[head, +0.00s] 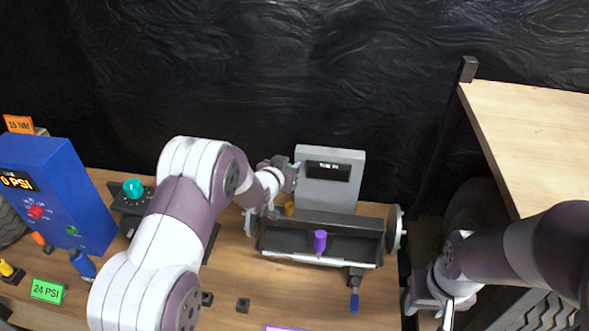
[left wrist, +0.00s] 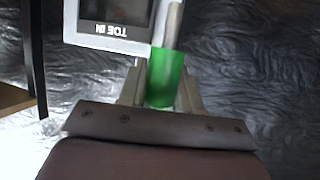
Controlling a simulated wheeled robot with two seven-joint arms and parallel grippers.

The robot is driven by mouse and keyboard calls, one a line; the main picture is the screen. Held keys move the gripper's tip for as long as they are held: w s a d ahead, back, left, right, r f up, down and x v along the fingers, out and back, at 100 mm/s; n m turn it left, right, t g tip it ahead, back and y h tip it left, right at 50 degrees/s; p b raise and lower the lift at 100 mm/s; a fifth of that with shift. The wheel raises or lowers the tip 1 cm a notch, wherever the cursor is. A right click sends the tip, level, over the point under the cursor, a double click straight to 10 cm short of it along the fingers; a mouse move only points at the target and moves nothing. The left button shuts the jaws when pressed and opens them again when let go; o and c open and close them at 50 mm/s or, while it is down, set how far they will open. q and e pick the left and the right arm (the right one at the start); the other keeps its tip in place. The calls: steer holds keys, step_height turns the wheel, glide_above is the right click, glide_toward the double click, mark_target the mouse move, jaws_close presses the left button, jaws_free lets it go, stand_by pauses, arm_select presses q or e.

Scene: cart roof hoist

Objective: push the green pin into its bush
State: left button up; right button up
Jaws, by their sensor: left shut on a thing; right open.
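My left gripper (head: 289,168) is beside the upper left edge of a grey panel. It is shut on the green pin (left wrist: 166,78), whose green body sits between the fingers in the left wrist view. A pale rod extends from the pin's green end alongside the panel. Only a small bit of green shows in the head view. I cannot make out the green pin's bush for certain. A small orange-yellow part (head: 289,208) is below the left gripper. My right gripper (head: 446,312) is open at the lower right, away from the pin.
The grey panel (head: 345,190), lettered "TOE IN" in the left wrist view (left wrist: 152,38), stands behind a dark trough holding a purple cylinder (head: 320,241). A blue gauge box (head: 62,185) and a teal knob (head: 133,188) are left. A wooden board (head: 530,130) is right.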

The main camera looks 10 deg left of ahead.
arm_select(q)
step_height(320, 180, down, 6)
steer(key=b, duration=0.5)
steer(key=shift+w+d, duration=0.15)
steer(key=shift+d, duration=0.1)
steer(key=shift+b, duration=0.3)
stand_by(1.2)
steer(key=shift+f+b, duration=1.75)
steer(key=shift+f, duration=0.3)
steer(key=o, duration=1.1)
